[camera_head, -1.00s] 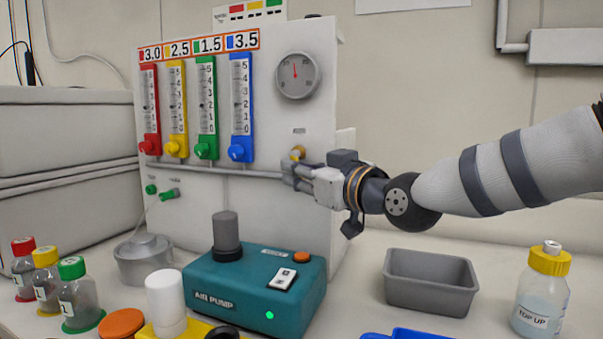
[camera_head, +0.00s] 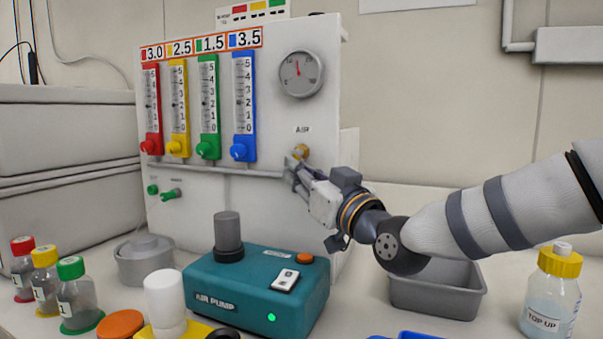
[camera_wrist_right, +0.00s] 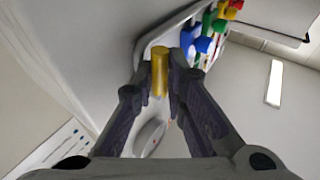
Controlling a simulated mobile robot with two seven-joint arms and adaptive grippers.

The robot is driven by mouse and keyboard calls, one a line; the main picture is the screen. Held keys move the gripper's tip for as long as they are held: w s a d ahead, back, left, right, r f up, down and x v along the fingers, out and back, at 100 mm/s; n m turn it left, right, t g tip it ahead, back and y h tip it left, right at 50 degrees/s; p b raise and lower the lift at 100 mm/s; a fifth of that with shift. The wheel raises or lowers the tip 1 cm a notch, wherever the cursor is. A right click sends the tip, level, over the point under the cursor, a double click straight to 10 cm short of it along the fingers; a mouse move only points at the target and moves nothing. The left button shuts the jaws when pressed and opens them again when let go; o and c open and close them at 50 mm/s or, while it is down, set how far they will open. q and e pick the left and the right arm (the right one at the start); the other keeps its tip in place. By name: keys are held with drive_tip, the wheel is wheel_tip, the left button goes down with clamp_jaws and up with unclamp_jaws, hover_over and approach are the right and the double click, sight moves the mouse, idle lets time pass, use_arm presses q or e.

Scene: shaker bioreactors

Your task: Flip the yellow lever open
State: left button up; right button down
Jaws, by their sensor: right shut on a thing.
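The yellow lever sits on the white panel below the "AIR" label, with a brass-yellow fitting (camera_head: 301,152) showing just above my fingertips. In the right wrist view the yellow lever (camera_wrist_right: 160,72) lies between the two finger pads. My right gripper (camera_head: 293,168) reaches it from the right and is shut on it; the fingers hide most of the lever in the head view. The right gripper also shows in the wrist view (camera_wrist_right: 160,92). My left gripper is not in view.
A round gauge (camera_head: 301,74) is above the lever. Coloured flow meters, including a blue one (camera_head: 243,105), stand to its left. A teal air pump (camera_head: 240,296) with a green light stands below. A grey bin (camera_head: 435,292) and a top-up bottle (camera_head: 551,290) are at the right.

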drive_tip(key=c, duration=1.9)
unclamp_jaws()
drive_tip(key=v, duration=1.2)
